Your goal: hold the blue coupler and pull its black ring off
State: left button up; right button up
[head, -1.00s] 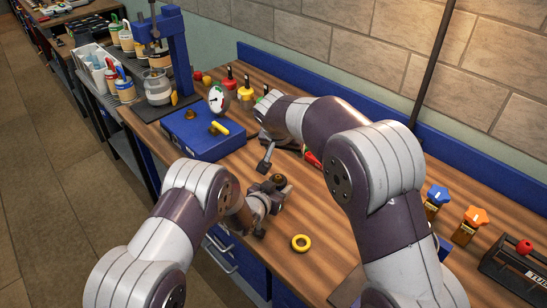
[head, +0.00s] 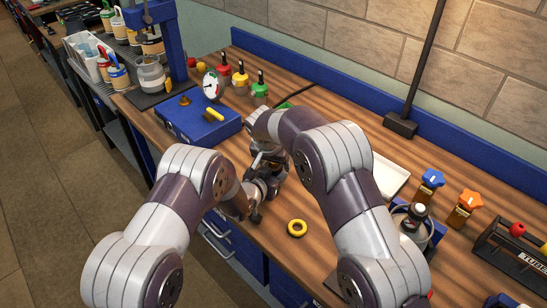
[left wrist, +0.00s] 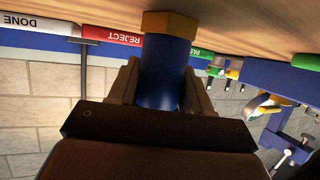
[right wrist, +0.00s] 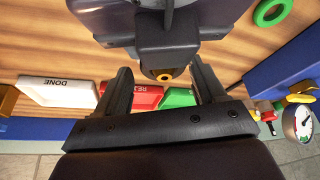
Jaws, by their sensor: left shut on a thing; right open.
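The blue coupler (left wrist: 163,75) stands between the fingers of my left gripper (head: 256,190), which is shut on it. Its brass hex end (left wrist: 168,25) sticks out past the fingertips in the left wrist view. In the head view my arms hide the coupler.
A yellow ring (head: 297,228) lies on the bench in front. A blue case (head: 198,123) is at the back left. White DONE (right wrist: 58,91), red REJECT (right wrist: 146,97) and green (right wrist: 178,97) trays show in the right wrist view.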

jog(key=c, duration=0.9)
pick_arm(q)
jog(key=shift+o, duration=0.3)
jog(key=shift+a+f, duration=0.1)
pick_arm(e)
jog(key=shift+r, duration=0.75)
pick_arm(q)
jog(key=shift+c, duration=0.3)
pick_arm(e)
jog(key=shift+r, duration=1.8)
pick_arm(q)
jog(key=o, duration=1.3)
jog(key=v, duration=1.2)
pick_arm(e)
jog(key=shift+f, duration=0.1)
